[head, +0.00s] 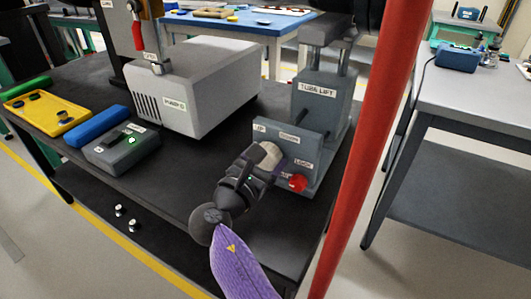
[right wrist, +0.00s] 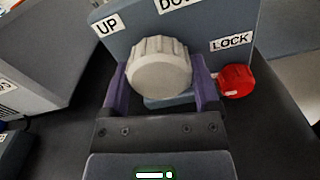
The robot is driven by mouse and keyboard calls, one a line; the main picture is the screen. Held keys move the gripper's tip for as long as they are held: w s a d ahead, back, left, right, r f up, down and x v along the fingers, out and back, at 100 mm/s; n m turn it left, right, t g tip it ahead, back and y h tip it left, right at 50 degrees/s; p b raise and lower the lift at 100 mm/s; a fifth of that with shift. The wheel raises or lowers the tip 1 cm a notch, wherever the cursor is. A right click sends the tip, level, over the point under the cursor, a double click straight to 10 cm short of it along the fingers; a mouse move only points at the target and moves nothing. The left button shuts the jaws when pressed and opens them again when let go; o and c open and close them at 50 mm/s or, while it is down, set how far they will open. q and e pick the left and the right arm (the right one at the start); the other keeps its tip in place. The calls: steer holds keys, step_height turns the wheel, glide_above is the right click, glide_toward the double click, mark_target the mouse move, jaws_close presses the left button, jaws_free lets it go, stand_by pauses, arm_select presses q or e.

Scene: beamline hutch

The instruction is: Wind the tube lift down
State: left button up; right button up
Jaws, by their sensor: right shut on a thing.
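The tube lift (head: 320,100) is a grey unit with two upright posts, on the right end of the dark table. Its front panel carries UP, DOWN and LOCK labels. A ribbed pale knob (right wrist: 160,68) sits on that panel, and it also shows in the head view (head: 270,155). My right gripper (right wrist: 160,85) is shut on the knob, with one purple finger on each side. A red lock knob (right wrist: 236,80) sits just right of the gripper, under the LOCK label; it also shows in the head view (head: 297,183). My left gripper is not in view.
A grey box (head: 200,90) stands left of the lift. A grey switch box (head: 122,150), a blue item (head: 97,127) and a yellow tray (head: 45,108) lie farther left. A red post (head: 365,130) rises close on the right. The table front (head: 170,190) is clear.

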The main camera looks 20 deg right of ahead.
steer(key=shift+m, duration=0.6)
steer(key=o, duration=1.1)
